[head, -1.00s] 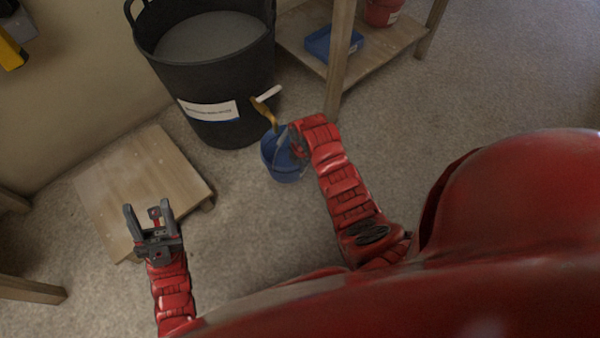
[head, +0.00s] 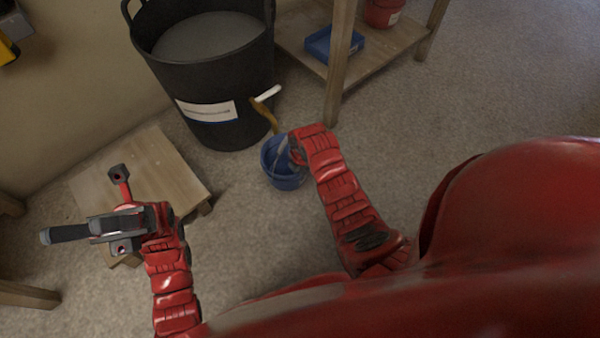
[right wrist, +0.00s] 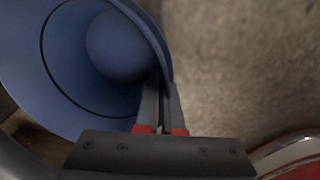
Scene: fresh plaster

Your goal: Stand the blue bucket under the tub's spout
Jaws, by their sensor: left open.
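The blue bucket (head: 287,183) is on or just above the floor in front of the black tub (head: 215,75), its opening facing up. The tub's brass-coloured spout (head: 267,116), with a white handle, points down toward the bucket's far rim in the head view. My right gripper (right wrist: 162,95) is shut on the bucket's rim, the wall between its fingers; in the head view it is partly hidden by my wrist. The right wrist view looks into the bucket (right wrist: 50,70), which appears empty. My left gripper (head: 62,233) is open and empty, above the low wooden platform.
The low wooden platform (head: 185,170) stands left of the bucket. A wooden shelf unit (head: 385,48) at the back right holds a blue tray (head: 335,44) and a red pot (head: 383,12). The floor on the right is clear.

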